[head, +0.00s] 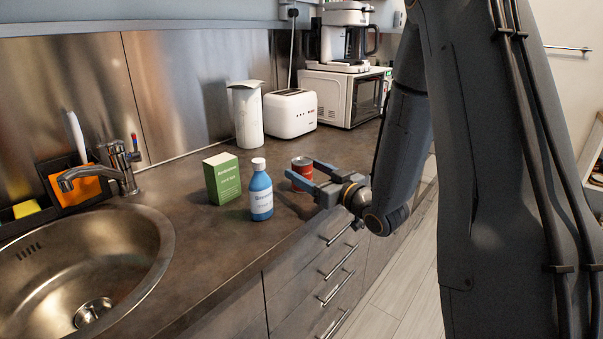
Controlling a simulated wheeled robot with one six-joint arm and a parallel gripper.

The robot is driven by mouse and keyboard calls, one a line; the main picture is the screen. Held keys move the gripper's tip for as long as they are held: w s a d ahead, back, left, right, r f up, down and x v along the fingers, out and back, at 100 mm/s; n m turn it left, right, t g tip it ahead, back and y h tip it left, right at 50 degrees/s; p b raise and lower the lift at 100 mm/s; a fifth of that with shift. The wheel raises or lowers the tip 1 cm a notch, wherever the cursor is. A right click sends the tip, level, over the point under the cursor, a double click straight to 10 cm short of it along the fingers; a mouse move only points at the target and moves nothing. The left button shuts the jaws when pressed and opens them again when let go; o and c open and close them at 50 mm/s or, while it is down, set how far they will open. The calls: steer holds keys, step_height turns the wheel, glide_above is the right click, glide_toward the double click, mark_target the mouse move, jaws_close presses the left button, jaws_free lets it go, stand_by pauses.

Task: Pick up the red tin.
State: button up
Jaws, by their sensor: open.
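The red tin (302,168) stands upright on the dark countertop, near its front edge. It has a silvery top, and its lower part is partly hidden by my gripper. My gripper (302,178) is open, with its fingers pointing left at about the tin's height in the picture. One finger shows in front of the tin and the other passes by its upper right side. I cannot tell whether either finger touches the tin.
A blue bottle (261,195) with a white cap and a green box (222,180) stand left of the tin. A sink (75,265) is at left. Drawer handles (337,262) stick out below the counter.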

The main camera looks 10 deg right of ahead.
steer(key=shift+x, duration=1)
steer(key=p+x, duration=0.1)
steer(key=x, duration=0.3)
steer(key=shift+w, duration=0.45)
steer(key=shift+c, duration=0.3)
steer(key=c, duration=1.1)
